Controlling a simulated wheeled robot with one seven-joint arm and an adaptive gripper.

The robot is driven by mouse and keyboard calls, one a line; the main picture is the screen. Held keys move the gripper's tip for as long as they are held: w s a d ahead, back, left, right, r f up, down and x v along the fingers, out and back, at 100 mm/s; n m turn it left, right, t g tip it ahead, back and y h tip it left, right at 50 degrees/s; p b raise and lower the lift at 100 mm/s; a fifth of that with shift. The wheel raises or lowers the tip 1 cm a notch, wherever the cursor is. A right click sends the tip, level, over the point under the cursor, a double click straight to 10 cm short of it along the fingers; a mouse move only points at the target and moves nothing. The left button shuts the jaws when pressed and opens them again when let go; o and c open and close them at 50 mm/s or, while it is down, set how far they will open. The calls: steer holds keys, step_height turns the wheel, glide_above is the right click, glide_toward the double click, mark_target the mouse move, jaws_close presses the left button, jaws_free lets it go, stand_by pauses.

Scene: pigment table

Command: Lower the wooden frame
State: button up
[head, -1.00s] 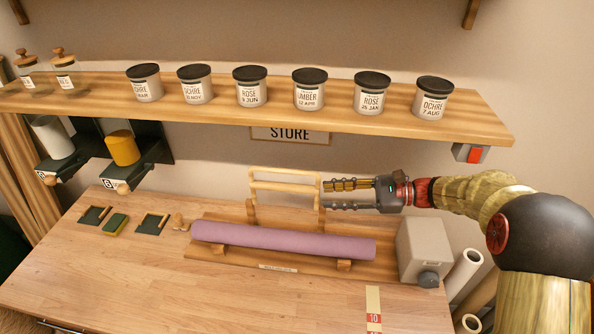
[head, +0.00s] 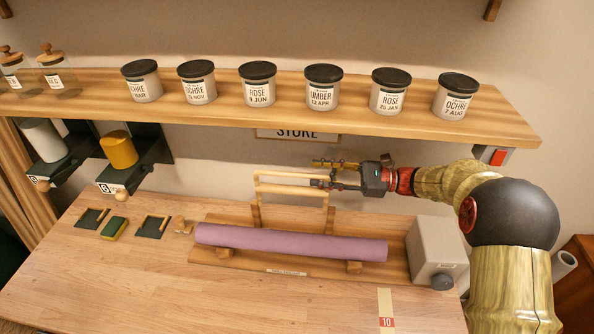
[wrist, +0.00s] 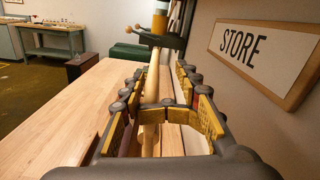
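The wooden frame (head: 283,189) stands upright behind the purple roll, a pale rectangle with crossbars on a wooden base (head: 205,256). My gripper (head: 316,173) reaches in from the right at the frame's upper right corner. Its two fingers are apart, one above the level of the top bar and one below. In the wrist view, a pale wooden bar of the frame (wrist: 152,85) runs lengthwise between the spread fingers (wrist: 161,82). I cannot tell whether either finger touches it. The purple roll (head: 290,243) lies across the base supports.
A shelf (head: 300,121) with several lidded jars hangs above my gripper. A grey box with a knob (head: 434,247) stands at the base's right end. The STORE sign (wrist: 259,57) is on the wall close by. The table's front (head: 200,300) is mostly clear.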

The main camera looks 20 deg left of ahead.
glide_above(292, 192)
steer(key=w+d, duration=0.1)
steer(key=w, duration=0.1)
steer(key=shift+w+b, duration=0.15)
steer(key=shift+b, duration=0.15)
steer(key=shift+d, duration=0.1)
steer(key=shift+c, duration=1)
jaws_close()
